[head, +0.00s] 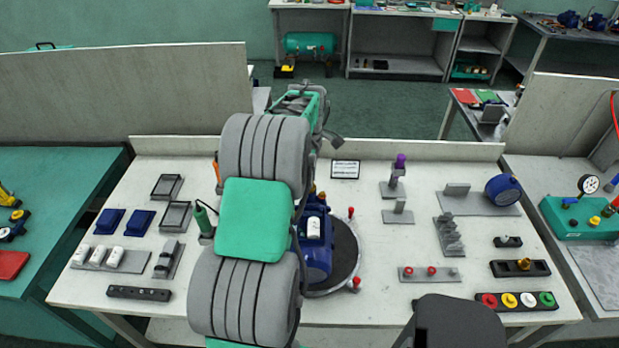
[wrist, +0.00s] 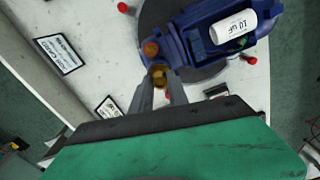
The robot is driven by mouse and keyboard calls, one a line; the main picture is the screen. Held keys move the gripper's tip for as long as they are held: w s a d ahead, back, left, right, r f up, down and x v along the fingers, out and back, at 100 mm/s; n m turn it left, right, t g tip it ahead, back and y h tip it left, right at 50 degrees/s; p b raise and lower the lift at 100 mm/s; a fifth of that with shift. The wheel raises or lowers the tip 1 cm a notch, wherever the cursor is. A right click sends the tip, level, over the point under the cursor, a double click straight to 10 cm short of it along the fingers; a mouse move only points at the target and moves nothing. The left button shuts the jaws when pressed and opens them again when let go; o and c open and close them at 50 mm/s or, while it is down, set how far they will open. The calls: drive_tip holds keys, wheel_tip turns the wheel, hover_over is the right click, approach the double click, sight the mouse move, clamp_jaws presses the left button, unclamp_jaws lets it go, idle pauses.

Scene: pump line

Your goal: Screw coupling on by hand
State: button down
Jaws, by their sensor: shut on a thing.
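The blue pump (head: 316,262) sits on a dark round turntable (head: 346,252) in the middle of the bench. In the wrist view the pump (wrist: 193,42) carries a white capacitor (wrist: 233,27) marked 10 uF. One brass fitting (wrist: 151,48) shows at the pump's near end. My gripper (wrist: 160,84) is shut on a second brass piece, the coupling (wrist: 158,73), beside that end. Whether the coupling touches the pump's port or is threaded cannot be told. In the head view my arm hides my gripper.
Red clamp knobs (head: 356,283) stand around the turntable. A purple-topped stand (head: 398,172), a blue motor (head: 503,189) and a coloured-ring rack (head: 517,301) are at right.

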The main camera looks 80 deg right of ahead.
drive_tip(key=shift+m, duration=0.5)
drive_tip(key=m, duration=0.3)
drive_tip(key=c, duration=1.4)
unclamp_jaws()
drive_tip(key=shift+o, duration=0.2)
drive_tip(key=shift+n, duration=3.3)
drive_tip(key=n, duration=0.3)
